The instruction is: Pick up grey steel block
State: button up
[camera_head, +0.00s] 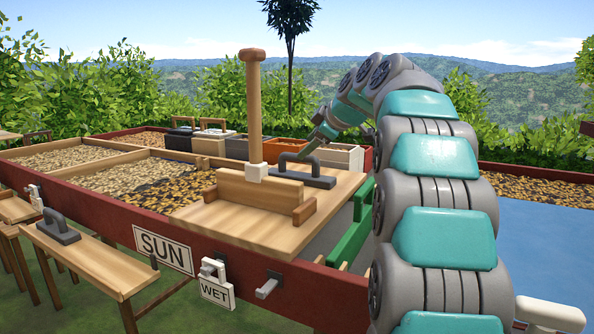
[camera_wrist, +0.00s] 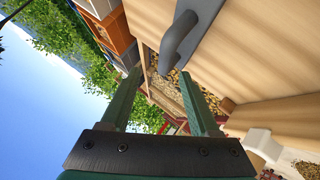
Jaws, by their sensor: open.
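A dark grey block with an arched handle (camera_head: 303,180) lies on the wooden board over the bed. It also shows large at the top of the wrist view (camera_wrist: 186,40). A similar grey handled block (camera_head: 57,230) lies on the narrow front bench. Which one the task names I cannot tell for sure. My gripper (camera_head: 321,130) is above and slightly right of the block on the board, apart from it. In the wrist view its two green fingers (camera_wrist: 160,78) are spread, with nothing held between them.
The wooden board (camera_head: 245,228) carries a wooden rail and an upright post (camera_head: 253,100) left of the block. Several boxes (camera_head: 285,150) stand behind it. The red-walled bed (camera_head: 90,215) holds beans. SUN (camera_head: 163,250) and WET (camera_head: 216,292) signs hang in front.

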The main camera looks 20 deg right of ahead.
jog(key=shift+s+f+p+x, duration=0.15)
jog(key=shift+p+x, duration=0.15)
jog(key=shift+x, duration=1.35)
jog(key=shift+s+f+p+x, duration=0.1)
jog(key=shift+f+p+x, duration=0.15)
jog(key=shift+x, duration=1.4)
jog(key=shift+s, duration=0.1)
grip_shut()
jog(key=shift+r, duration=0.1)
